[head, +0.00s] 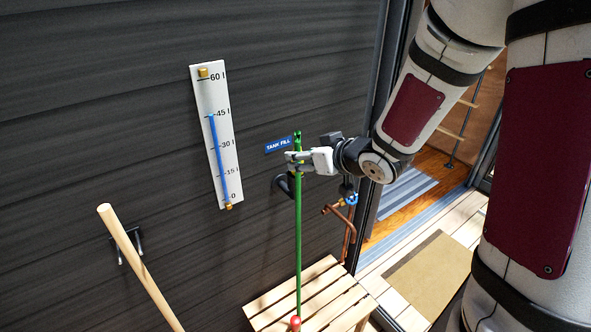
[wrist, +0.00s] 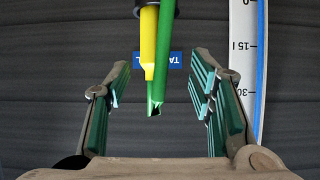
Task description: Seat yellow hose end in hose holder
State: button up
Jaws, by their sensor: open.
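In the wrist view the yellow hose end (wrist: 149,42) runs beside the green hose (wrist: 167,62), its wide part reaching the black ring of the hose holder (wrist: 140,10) at the top edge. It appears to be in the ring, but how deep I cannot tell. My gripper (wrist: 160,78) is open, with one finger on each side and gaps to the hose. In the head view my gripper (head: 292,161) is by the top of the upright green hose (head: 298,240). The black holder (head: 283,185) is on the wall just below; the yellow end is not clear there.
A slatted wooden bench (head: 302,300) stands below. A blue tap on copper pipe (head: 348,200) is right of the hose. A level gauge (head: 215,138) and a TANK FILL label (head: 278,145) are on the dark wall. A wooden handle (head: 135,255) leans at left.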

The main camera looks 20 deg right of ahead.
jog(key=shift+d+x, duration=0.15)
jog(key=shift+x, duration=1.2)
jog(key=shift+d+x, duration=0.2)
jog(key=shift+x, duration=1.2)
grip_shut()
